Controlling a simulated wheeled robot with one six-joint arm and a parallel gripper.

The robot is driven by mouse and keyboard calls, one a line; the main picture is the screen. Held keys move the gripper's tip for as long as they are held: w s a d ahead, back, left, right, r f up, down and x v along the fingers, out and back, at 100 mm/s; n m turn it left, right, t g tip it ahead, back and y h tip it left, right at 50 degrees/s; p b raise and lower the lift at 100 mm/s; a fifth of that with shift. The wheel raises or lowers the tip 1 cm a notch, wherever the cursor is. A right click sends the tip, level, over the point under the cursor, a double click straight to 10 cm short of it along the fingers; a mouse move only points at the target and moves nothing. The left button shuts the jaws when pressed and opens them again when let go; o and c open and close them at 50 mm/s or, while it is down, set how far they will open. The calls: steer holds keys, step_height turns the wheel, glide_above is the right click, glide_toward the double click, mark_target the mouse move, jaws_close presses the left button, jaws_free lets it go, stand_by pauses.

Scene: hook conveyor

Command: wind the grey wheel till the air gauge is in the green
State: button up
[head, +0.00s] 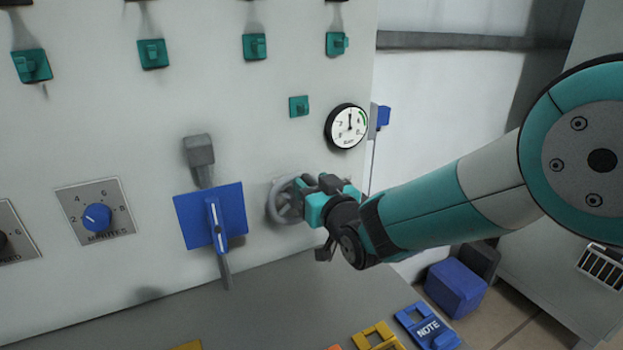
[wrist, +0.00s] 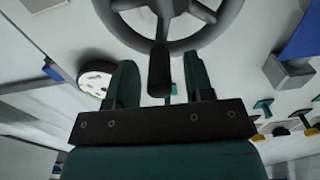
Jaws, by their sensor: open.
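The grey wheel (head: 275,203) is mounted on the pale panel, partly hidden behind my gripper (head: 303,190). In the wrist view its rim and spokes (wrist: 205,38) fill the top, and its dark handle (wrist: 159,72) sticks out toward me. My gripper (wrist: 158,62) is open, with one finger on each side of the handle and gaps showing between. The round white air gauge (head: 346,126) is on the panel above right of the wheel. Its needle points about straight up, and the green arc lies to the right of it. The gauge also shows in the wrist view (wrist: 95,83).
A blue plate with a lever (head: 232,208) is left of the wheel. A blue minutes knob (head: 97,217) is further left. Teal hooks (head: 254,46) line the panel above. A grey ledge (head: 250,315) below holds yellow pieces and a blue NOTE piece (head: 428,328).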

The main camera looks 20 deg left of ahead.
steer(key=shift+w+a, duration=0.3)
steer(key=shift+a, duration=0.1)
jaws_close()
